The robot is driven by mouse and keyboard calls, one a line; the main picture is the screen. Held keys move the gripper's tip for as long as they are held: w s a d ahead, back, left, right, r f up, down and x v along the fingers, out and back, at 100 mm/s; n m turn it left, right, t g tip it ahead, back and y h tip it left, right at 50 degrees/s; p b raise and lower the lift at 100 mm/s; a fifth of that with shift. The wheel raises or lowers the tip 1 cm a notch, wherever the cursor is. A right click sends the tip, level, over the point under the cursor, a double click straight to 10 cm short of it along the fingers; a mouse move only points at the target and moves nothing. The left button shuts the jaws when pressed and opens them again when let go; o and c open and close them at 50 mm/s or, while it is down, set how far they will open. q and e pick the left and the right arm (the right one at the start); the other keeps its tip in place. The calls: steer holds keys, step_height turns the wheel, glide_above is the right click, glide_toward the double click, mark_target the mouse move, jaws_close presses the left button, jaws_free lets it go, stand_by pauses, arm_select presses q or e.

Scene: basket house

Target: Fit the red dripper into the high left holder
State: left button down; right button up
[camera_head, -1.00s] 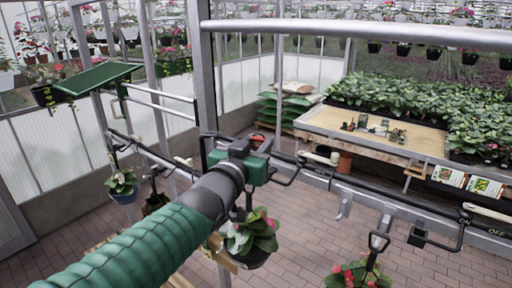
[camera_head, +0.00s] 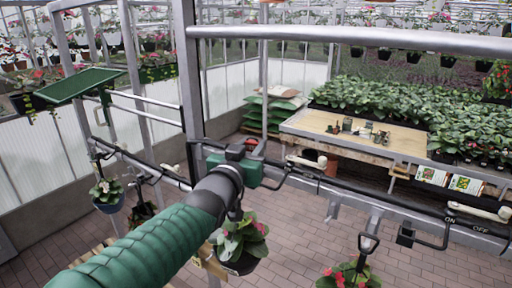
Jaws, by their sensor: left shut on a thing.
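My left gripper (camera_head: 243,154) reaches up from the lower left on its green sleeved arm. It is shut, with its tips at the black pipe near a grey upright post. A small patch of red, likely the red dripper (camera_head: 257,147), shows just beyond the gripper. Most of it is hidden by the gripper body, so its tilt and contact with any holder cannot be told. A black hooked bracket (camera_head: 283,178) sits on the pipe just right of the gripper. I cannot tell which fitting is the high left holder. My right gripper is not in view.
Hanging potted plants are below the pipe at left (camera_head: 107,193), centre (camera_head: 240,240) and lower right (camera_head: 345,277). A grey rail (camera_head: 350,38) crosses above. A green panel (camera_head: 80,84) is at left. A wooden-topped bench (camera_head: 390,150) stands behind. The brick floor between is open.

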arm_select(q)
steer(key=shift+s+a, duration=0.1)
steer(key=shift+a, duration=0.25)
steer(key=shift+s, duration=0.1)
steer(key=shift+s+d+b, duration=0.55)
steer(key=shift+s+b, duration=0.25)
steer(key=shift+b, duration=0.15)
steer(key=shift+a, duration=0.4)
steer(key=shift+w+a, duration=0.1)
steer(key=shift+a, duration=0.2)
steer(key=shift+d, duration=0.1)
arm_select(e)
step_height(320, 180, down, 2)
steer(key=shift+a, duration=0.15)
arm_select(q)
steer(key=shift+d, duration=0.1)
